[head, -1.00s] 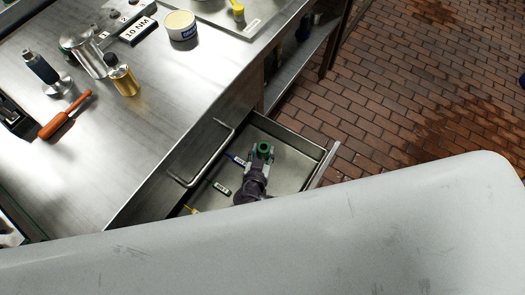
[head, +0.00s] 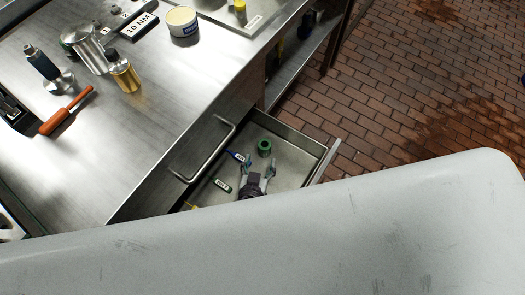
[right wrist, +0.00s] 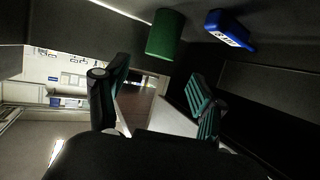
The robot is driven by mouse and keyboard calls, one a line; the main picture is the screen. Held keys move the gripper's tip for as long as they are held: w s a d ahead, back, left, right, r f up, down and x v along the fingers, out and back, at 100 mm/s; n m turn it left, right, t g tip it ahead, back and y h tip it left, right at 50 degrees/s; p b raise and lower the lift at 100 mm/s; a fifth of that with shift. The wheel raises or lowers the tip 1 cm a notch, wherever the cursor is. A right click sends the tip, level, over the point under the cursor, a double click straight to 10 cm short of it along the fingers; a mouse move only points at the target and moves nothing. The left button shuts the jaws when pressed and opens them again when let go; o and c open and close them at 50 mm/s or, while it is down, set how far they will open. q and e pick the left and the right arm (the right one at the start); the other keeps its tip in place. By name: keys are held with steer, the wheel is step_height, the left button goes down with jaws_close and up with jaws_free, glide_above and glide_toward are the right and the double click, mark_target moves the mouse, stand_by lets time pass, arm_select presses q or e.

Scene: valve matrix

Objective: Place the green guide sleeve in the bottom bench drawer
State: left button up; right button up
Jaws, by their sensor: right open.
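The green guide sleeve (head: 264,147) stands in the open bench drawer (head: 316,150), on its floor. It also shows in the right wrist view (right wrist: 166,34), near the top of the picture. My right gripper (head: 259,165) is in or just over the drawer, open and empty, with its fingers spread just short of the sleeve. Both fingers show apart in the right wrist view (right wrist: 155,85), clear of the sleeve. My left gripper is not in view.
A blue tagged item (head: 236,155) and a green tagged item (head: 222,185) lie left of my gripper in the drawer. The bench top (head: 130,130) holds a brass cylinder (head: 125,76) and an orange screwdriver (head: 66,110).

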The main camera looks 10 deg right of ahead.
steer(key=shift+v, duration=2.75)
steer(key=shift+r, duration=0.1)
